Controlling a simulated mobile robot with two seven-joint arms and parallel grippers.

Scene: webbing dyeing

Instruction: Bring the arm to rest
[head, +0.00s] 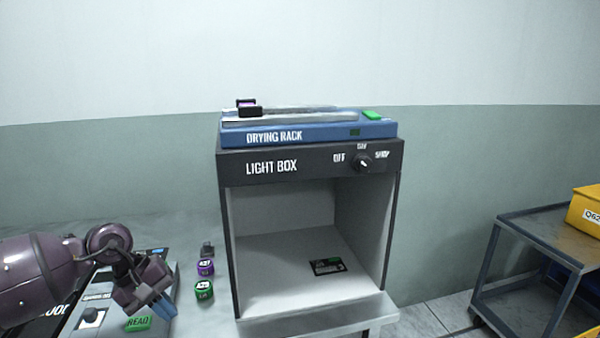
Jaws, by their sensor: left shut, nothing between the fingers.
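My left arm comes in from the left, and its gripper (162,309) is shut and empty, with blue fingertips pointing down and to the right. It hangs over or just beside a grey device (78,322) with a green READ button (138,323); the gap between them is unclear. My right gripper is not in view.
A light box (310,165) with a dial (363,162) stands in the middle, a dark card (327,266) inside. A blue drying rack (310,132) lies on top. Purple (205,267) and green (203,291) containers stand left of it. A cart (540,235) bearing a yellow bin (584,211) stands right.

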